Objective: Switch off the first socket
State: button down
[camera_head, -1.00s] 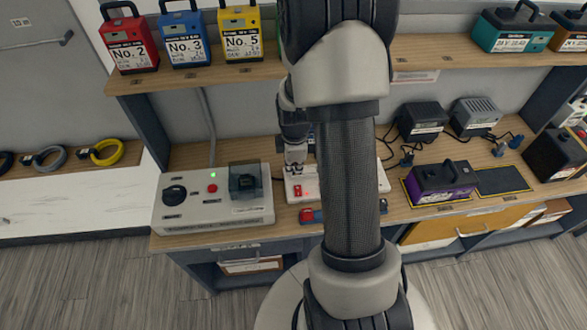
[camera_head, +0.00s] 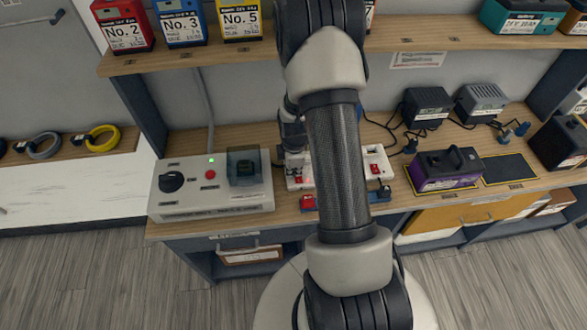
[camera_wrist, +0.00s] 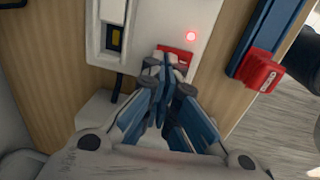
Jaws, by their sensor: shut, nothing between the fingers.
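A white socket strip (camera_head: 375,158) with red switches lies on the bench, partly hidden behind my arm. My gripper (camera_head: 294,172) is at the strip's left end in the head view. In the wrist view the white strip (camera_wrist: 190,14) has a red switch (camera_wrist: 176,53) beside a lit red lamp (camera_wrist: 190,36). My gripper (camera_wrist: 165,72) is shut and empty, with its blue-grey fingertips at the near edge of that switch. They cover part of the switch, and I cannot tell whether they touch it. A dark slot with a yellow part (camera_wrist: 115,38) sits left of the switch.
A grey control box (camera_head: 212,190) with a knob stands left of the strip. A red-ended blue clamp (camera_wrist: 260,78) lies right of the strip in the wrist view. A shelf (camera_head: 190,57) runs above.

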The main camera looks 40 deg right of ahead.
jog(key=shift+f, duration=0.15)
jog(key=shift+w+f, duration=0.15)
jog(key=shift+f, duration=0.25)
jog(key=shift+r, duration=0.15)
jog(key=shift+s+a+r, duration=0.1)
jog(key=shift+s+a, duration=0.3)
jog(key=shift+s, duration=0.35)
